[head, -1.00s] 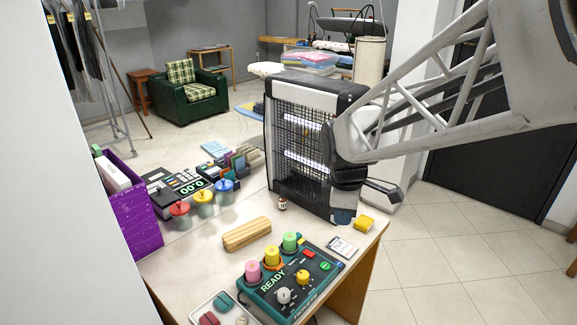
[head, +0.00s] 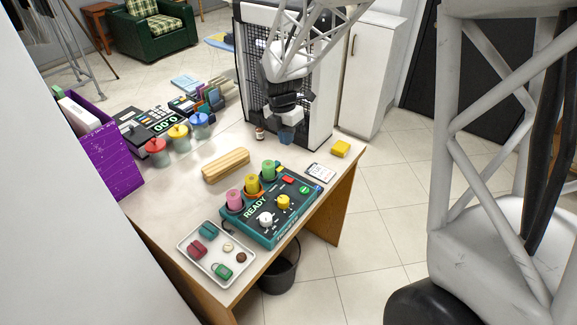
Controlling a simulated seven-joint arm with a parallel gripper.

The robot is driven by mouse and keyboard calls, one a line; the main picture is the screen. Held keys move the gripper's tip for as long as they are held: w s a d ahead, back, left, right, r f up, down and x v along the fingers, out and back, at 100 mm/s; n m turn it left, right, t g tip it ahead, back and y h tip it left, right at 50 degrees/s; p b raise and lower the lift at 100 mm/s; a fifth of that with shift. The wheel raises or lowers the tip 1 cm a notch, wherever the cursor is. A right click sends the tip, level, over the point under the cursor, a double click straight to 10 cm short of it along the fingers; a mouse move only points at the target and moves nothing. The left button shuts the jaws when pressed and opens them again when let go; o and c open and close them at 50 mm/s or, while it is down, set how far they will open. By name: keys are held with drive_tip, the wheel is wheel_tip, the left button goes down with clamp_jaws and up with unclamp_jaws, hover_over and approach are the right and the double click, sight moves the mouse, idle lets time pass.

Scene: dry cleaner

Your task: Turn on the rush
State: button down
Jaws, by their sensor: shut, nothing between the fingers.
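The teal and black control box (head: 270,210) lies near the front edge of the desk. Its display reads READY. It carries a white knob (head: 265,219), a yellow knob (head: 283,202), a red button (head: 289,180) and a green button (head: 304,190). Pink, yellow and green spools stand along its back. I cannot read a rush label on any control. My gripper (head: 286,136) points down, shut and empty, in front of the heater and behind the box, apart from its controls.
A tray (head: 181,247) of small items sits at front left. A tall grilled heater (head: 322,115) stands at the back.

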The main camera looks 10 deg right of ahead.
sight(292, 180)
drive_tip(key=shift+f, duration=0.15)
idle(0.3)
drive_tip(key=f, duration=0.9)
drive_tip(key=s+d+f, duration=0.1)
drive_tip(key=f, duration=0.3)
drive_tip(key=shift+s+d+f, duration=0.1)
drive_tip(key=shift+f, duration=0.2)
